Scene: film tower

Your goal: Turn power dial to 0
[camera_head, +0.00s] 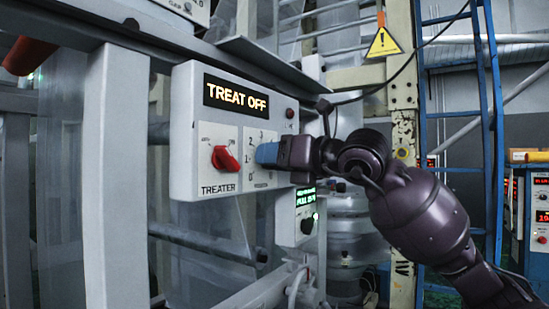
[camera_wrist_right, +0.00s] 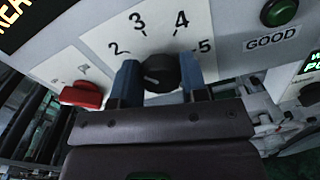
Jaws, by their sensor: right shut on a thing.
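The power dial (camera_wrist_right: 160,72) is a black round knob on a white scale plate, with 2, 3, 4 and 5 readable around it in the right wrist view. My right gripper (camera_wrist_right: 161,82) has one blue finger on each side of the knob and is shut on it. I cannot tell which number the dial points to. In the head view my right gripper (camera_head: 267,153) is at the right half of the grey control box (camera_head: 182,130), and its fingers hide the dial. My left gripper is not in view.
A red TREATER switch (camera_head: 226,158) sits left of the dial, below a lit TREAT OFF display (camera_head: 236,95). A green GOOD lamp (camera_wrist_right: 279,11) shows in the wrist view. A smaller box with a green screen (camera_head: 305,197) hangs below. A blue ladder (camera_head: 424,140) stands at right.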

